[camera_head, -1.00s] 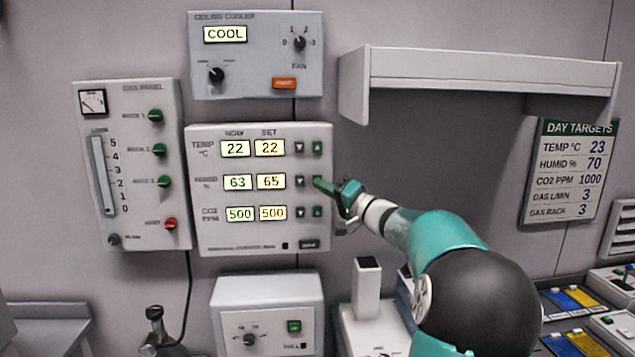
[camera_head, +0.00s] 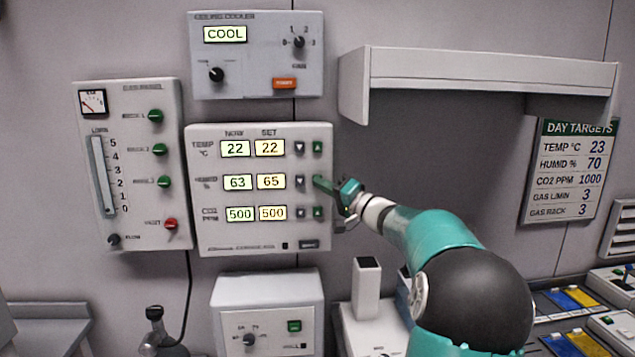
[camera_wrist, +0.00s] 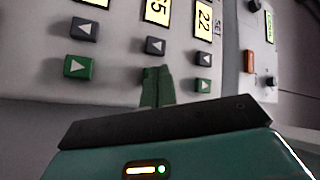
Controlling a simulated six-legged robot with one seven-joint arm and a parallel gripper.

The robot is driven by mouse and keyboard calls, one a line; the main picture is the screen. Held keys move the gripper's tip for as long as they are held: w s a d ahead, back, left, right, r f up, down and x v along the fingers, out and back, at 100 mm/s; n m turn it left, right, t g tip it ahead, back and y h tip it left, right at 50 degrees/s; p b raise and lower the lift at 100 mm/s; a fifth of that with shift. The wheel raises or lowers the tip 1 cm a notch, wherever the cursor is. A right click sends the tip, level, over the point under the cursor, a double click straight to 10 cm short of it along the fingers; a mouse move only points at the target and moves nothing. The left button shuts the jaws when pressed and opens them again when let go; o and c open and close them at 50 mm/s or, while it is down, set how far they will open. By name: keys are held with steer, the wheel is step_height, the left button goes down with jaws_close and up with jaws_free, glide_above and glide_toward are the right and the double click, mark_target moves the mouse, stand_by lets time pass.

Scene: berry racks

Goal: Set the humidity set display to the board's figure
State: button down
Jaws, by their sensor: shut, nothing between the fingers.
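The white control panel (camera_head: 215,247) on the wall has TEMP, HUMID and CO2 rows. The humidity set display (camera_head: 271,181) reads 65, and the humidity now display (camera_head: 237,182) reads 63. The DAY TARGETS board (camera_head: 533,205) at the right gives HUMID 70. My gripper (camera_head: 320,183) is shut and empty, its fingertips at the green up button of the humidity row, which they hide. In the wrist view the green fingers (camera_wrist: 157,88) cover that button's place; whether they touch or press it I cannot tell. The grey humidity down button (camera_wrist: 155,46) is just beyond them.
The temperature up button (camera_head: 318,148) and CO2 up button (camera_head: 318,212) lie close above and below my fingertips. A white shelf (camera_head: 490,70) juts out above my arm. A white box (camera_head: 367,285) stands below my wrist.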

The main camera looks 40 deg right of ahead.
steer(key=shift+w+d, duration=0.2)
steer(key=shift+w, duration=0.05)
steer(key=shift+s+a, duration=0.1)
steer(key=shift+s, duration=0.05)
stand_by(0.5)
steer(key=shift+s+a, duration=0.45)
steer(key=shift+s, duration=0.15)
steer(key=shift+s, duration=0.1)
steer(key=s+a, duration=0.1)
steer(key=s, duration=0.1)
steer(key=s+a, duration=0.1)
steer(key=s, duration=0.1)
steer(key=shift+a, duration=0.4)
stand_by(0.4)
